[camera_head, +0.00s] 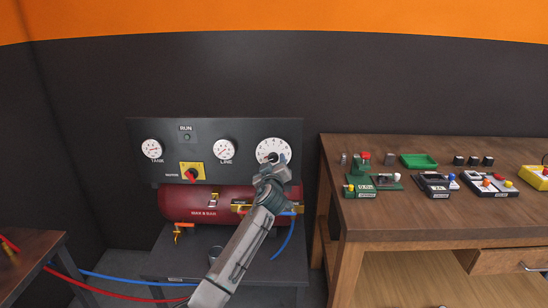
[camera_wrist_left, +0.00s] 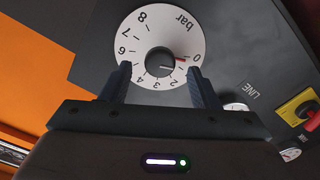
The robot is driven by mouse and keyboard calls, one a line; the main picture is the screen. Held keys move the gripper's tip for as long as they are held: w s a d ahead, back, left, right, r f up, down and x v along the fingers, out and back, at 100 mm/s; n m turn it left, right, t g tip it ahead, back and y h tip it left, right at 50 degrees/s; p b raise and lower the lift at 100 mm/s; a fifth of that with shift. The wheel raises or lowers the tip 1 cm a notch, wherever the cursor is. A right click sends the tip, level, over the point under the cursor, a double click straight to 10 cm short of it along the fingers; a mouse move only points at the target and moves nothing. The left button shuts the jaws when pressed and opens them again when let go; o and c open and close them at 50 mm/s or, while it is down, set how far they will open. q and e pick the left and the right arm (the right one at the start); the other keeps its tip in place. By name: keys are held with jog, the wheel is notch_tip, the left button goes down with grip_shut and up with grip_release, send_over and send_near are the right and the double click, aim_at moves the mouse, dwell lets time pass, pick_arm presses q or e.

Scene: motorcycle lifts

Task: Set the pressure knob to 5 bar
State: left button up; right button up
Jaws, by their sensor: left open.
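The pressure knob (camera_wrist_left: 160,62) is a dark round knob at the centre of a white dial marked 0 to 8 bar (camera_wrist_left: 152,22). A small red mark shows on the knob's side towards 0, and its pointer seems to lie near the low end, between 0 and 1. In the head view the dial (camera_head: 262,146) is at the right of the dark panel, partly covered by my left gripper (camera_head: 273,160). In the wrist view my left gripper (camera_wrist_left: 159,70) is open, its fingers on either side of the knob's lower part; contact cannot be told. My right gripper is out of view.
The panel also carries the TANK gauge (camera_head: 152,149), the LINE gauge (camera_head: 224,149) and a yellow motor switch (camera_head: 192,172). A red tank (camera_head: 190,203) sits below. A wooden bench (camera_head: 430,230) with small devices stands at the right.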

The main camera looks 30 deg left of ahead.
aim_at(273, 159)
pick_arm(q)
jog(key=shift+x, duration=1.1)
jog(key=shift+w+a+r, duration=0.1)
jog(key=shift+w+a, duration=0.1)
jog(key=shift+w, duration=0.15)
jog(key=c, duration=0.9)
jog(key=shift+c, duration=0.3)
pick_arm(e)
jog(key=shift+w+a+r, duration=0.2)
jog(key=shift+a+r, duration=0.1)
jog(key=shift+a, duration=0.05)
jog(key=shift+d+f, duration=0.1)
